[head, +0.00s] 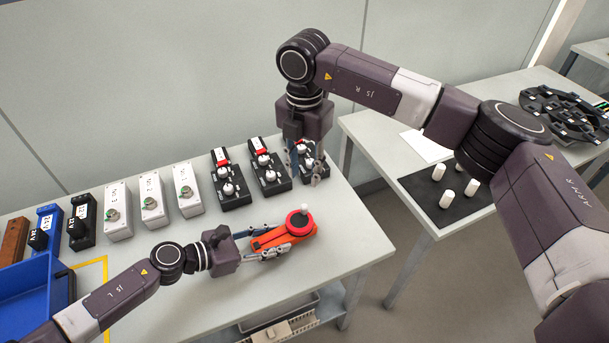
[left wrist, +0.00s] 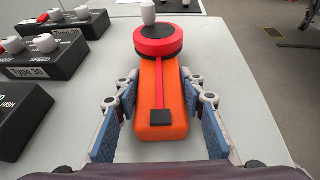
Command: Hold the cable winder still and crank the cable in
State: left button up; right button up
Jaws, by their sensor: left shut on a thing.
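The cable winder has an orange body (head: 270,239) with a red drum and a white crank knob (head: 304,210) on top. It lies near the table's right end. My left gripper (head: 279,243) is shut on its body, with one finger on each side. In the left wrist view the winder (left wrist: 163,90) lies between the blue finger pads (left wrist: 164,110), drum and knob at the far end. A red strip runs along its top to a black tab (left wrist: 160,117). My right gripper (head: 307,175) points down at the rear black box, fingers apart, clear of the winder.
Black knob boxes (head: 233,188) and white switch boxes (head: 151,200) line the table's back. A blue bin (head: 38,290) stands at the left. A second table (head: 415,205) with a black mat and white pegs is to the right. The table's front right corner is bare.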

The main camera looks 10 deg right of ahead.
pick_arm(q)
jog(key=o, duration=1.4)
